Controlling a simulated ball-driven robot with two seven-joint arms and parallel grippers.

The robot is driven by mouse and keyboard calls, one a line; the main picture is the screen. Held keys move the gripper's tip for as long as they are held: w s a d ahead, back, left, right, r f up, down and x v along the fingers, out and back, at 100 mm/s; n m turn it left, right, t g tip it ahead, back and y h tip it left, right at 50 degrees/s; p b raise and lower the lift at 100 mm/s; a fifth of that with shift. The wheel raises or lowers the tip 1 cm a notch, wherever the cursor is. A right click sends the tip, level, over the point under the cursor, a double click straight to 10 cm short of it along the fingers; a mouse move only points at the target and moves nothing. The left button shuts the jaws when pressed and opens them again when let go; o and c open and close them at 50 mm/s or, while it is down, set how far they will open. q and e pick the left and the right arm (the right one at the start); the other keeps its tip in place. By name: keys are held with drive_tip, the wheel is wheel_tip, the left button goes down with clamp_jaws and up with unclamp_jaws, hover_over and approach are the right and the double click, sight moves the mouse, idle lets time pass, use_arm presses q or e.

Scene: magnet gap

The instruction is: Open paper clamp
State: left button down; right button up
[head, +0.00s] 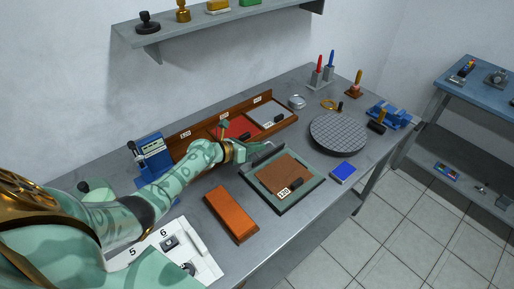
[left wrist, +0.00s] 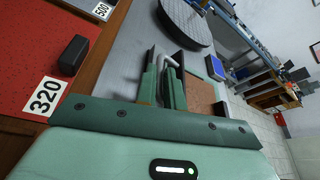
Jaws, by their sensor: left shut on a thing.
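The paper clamp (head: 263,154) is a grey bar along the back left edge of a dark green board (head: 309,191). A brown abrasive sheet (head: 283,172) with a white number label and a small black block lies on the board. My left gripper (head: 242,151) is at the left end of the clamp. In the left wrist view its two green fingers (left wrist: 162,90) are shut on a grey bent clamp lever (left wrist: 167,61). The fingers hide part of the lever and board. My right gripper is not in view.
A wooden tray (head: 203,126) with a red sheet stands behind the board. An orange block (head: 231,214) lies in front left, a blue block (head: 343,172) to the right. A round gridded plate (head: 338,134) stands back right. A blue device (head: 153,155) stands left.

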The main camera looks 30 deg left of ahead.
use_arm(q)
drive_tip(key=shift+s+d+f, duration=0.1)
drive_tip(key=shift+s+f, duration=0.05)
drive_tip(key=shift+f, duration=0.2)
drive_tip(key=c, duration=1.6)
unclamp_jaws()
drive_tip(key=shift+o, duration=0.4)
drive_tip(key=shift+r, duration=0.15)
drive_tip(key=shift+r, duration=0.1)
drive_tip(key=p+v, duration=0.8)
drive_tip(key=v, duration=0.8)
drive_tip(key=shift+p, duration=0.4)
